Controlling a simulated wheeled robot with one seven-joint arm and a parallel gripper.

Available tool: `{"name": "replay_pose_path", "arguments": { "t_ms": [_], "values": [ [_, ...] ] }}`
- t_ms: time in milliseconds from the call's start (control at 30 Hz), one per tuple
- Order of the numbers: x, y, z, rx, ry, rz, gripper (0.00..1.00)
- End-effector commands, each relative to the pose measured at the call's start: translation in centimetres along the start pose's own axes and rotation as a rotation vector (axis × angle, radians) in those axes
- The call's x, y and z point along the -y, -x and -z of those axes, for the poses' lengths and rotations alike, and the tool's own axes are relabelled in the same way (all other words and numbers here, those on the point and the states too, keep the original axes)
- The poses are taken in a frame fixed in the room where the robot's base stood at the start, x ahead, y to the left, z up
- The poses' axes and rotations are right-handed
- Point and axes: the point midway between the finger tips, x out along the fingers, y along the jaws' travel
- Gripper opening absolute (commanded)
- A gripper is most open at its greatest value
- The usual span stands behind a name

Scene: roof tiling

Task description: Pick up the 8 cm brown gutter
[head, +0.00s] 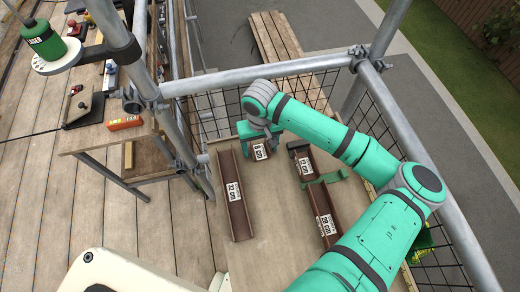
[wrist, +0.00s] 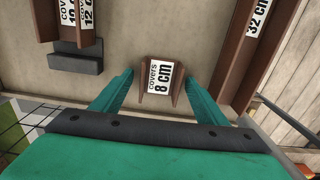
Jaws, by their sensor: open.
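The 8 cm brown gutter (wrist: 146,97), a short channel with a white "covers 8 cm" label, lies on the wooden board in the wrist view. It also shows in the head view (head: 261,152), partly hidden by my gripper. My gripper (wrist: 160,76) is open, with one teal finger on each side of the gutter. A small gap shows between each finger and the gutter in the wrist view. In the head view my gripper (head: 256,134) is over the gutter's far end. I cannot tell the height of the fingertips above the board.
A 32 cm gutter (head: 239,217) lies left of the 8 cm one. A shorter gutter (head: 305,168) with a dark block (head: 298,145) and a 28 cm gutter (head: 326,229) lie right. Metal rails (head: 260,74) and mesh bound the board. Bare board (head: 275,215) lies nearer.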

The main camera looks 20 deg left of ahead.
Motion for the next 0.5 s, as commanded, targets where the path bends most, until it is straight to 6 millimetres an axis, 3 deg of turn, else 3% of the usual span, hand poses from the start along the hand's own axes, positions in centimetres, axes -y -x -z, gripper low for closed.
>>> {"name": "replay_pose_path", "arguments": {
  "t_ms": [167,333,500],
  "values": [
    [0.00,0.01,0.01,0.000,0.000,0.000,0.67],
    [0.01,0.03,0.01,-0.001,0.000,0.000,0.27],
    [0.01,0.04,0.01,-0.001,0.000,0.001,0.23]
  ]
}}
